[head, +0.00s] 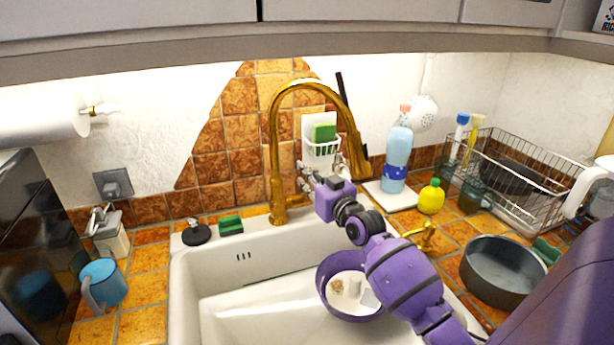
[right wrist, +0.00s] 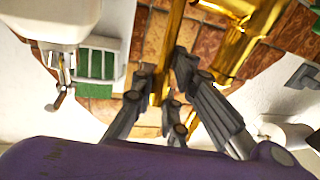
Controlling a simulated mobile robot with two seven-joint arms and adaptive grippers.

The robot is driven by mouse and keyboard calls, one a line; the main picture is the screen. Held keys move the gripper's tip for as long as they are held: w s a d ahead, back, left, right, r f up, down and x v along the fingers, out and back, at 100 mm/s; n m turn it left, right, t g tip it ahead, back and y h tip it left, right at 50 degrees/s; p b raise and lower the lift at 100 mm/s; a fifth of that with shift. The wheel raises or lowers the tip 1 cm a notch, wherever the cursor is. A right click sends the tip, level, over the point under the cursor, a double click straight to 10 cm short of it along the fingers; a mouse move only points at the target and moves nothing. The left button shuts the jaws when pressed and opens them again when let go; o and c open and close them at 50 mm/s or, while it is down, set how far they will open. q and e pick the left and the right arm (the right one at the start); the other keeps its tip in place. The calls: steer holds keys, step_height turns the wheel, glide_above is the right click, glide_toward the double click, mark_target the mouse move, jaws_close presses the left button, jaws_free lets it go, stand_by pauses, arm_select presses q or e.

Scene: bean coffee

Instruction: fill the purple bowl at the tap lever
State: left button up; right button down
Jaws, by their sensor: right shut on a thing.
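The purple bowl (head: 322,287) sits in the white sink, below and right of the gold tap (head: 276,150). Small pale shapes show inside it, and my right arm covers part of its right side. No water stream is visible from the spout. My right gripper (head: 308,179) is beside the tap column, above the sink's back edge. In the right wrist view its fingers (right wrist: 172,82) are closed around a narrow gold bar, which looks like the tap lever (right wrist: 174,40). The exact contact is hard to see. My left gripper is not in view.
A blue bottle (head: 397,160), a yellow bottle (head: 431,197), a wire rack (head: 520,170) and a dark pot (head: 492,268) stand right of the sink. A blue mug (head: 104,284) is at the left. The sink's left part is clear.

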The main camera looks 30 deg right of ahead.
steer(key=shift+s+f+t+b, duration=0.3)
steer(key=shift+f+b, duration=0.05)
steer(key=shift+f, duration=0.2)
steer(key=shift+s+a+r+t, duration=0.1)
steer(key=shift+s+r+t, duration=0.15)
steer(key=shift+r+t, duration=0.1)
steer(key=c, duration=1.7)
jaws_free()
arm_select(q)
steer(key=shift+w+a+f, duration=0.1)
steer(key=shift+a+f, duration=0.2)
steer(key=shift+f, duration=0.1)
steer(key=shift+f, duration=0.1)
arm_select(e)
steer(key=shift+s, duration=0.1)
steer(key=s, duration=0.4)
steer(key=s+f, duration=0.1)
steer(key=s, duration=0.6)
steer(key=shift+s+a+f, duration=0.25)
steer(key=shift+s+f, duration=0.05)
steer(key=shift+s, duration=0.05)
